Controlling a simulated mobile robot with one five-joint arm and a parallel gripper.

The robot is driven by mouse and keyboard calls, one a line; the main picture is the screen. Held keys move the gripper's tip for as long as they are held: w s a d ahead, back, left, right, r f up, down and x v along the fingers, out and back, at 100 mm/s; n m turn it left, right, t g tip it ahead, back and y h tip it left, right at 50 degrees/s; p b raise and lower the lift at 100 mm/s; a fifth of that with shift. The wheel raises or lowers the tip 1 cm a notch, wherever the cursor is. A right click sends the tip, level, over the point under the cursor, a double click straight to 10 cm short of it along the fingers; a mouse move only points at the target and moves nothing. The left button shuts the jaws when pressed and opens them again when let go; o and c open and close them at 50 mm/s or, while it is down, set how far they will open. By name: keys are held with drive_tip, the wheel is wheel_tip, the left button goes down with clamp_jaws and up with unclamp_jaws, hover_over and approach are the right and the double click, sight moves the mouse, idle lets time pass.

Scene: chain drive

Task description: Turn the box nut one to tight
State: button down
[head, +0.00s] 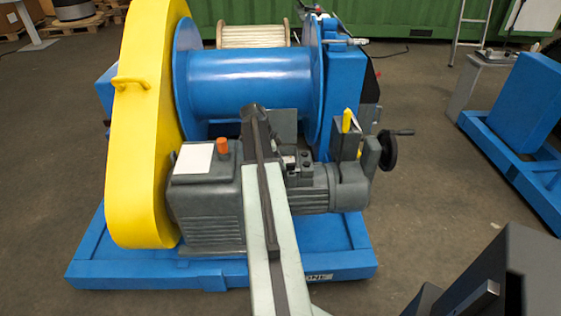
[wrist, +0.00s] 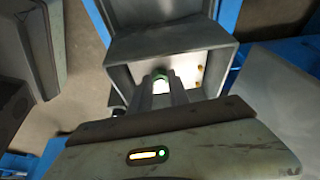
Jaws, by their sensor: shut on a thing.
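In the wrist view an open grey box (wrist: 170,45) with a pale, lit inside is straight ahead. The two fingers of my gripper (wrist: 162,82) reach into it, close together. They are shut on a small, dark greenish round piece at their tips, which looks like the box nut (wrist: 160,74). The fingers hide most of the nut, so its turn and how tight it sits cannot be told. In the head view my arm reaches over the drive to a grey box (head: 283,125) in front of the blue drum; my fingertips are hidden there.
Around the arm are the yellow chain guard (head: 145,130), the blue drum (head: 245,82), the grey gearbox (head: 207,200) and the motor (head: 315,188). A black handwheel (head: 390,150) sticks out at right. Small brass pieces (wrist: 197,69) are inside the box.

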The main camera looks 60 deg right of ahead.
drive_tip(key=c, duration=1.2)
unclamp_jaws()
drive_tip(key=shift+w, duration=0.2)
drive_tip(key=shift+c, duration=0.2)
drive_tip(key=shift+s, duration=0.1)
drive_tip(key=p+v, duration=0.7)
drive_tip(key=v, duration=0.1)
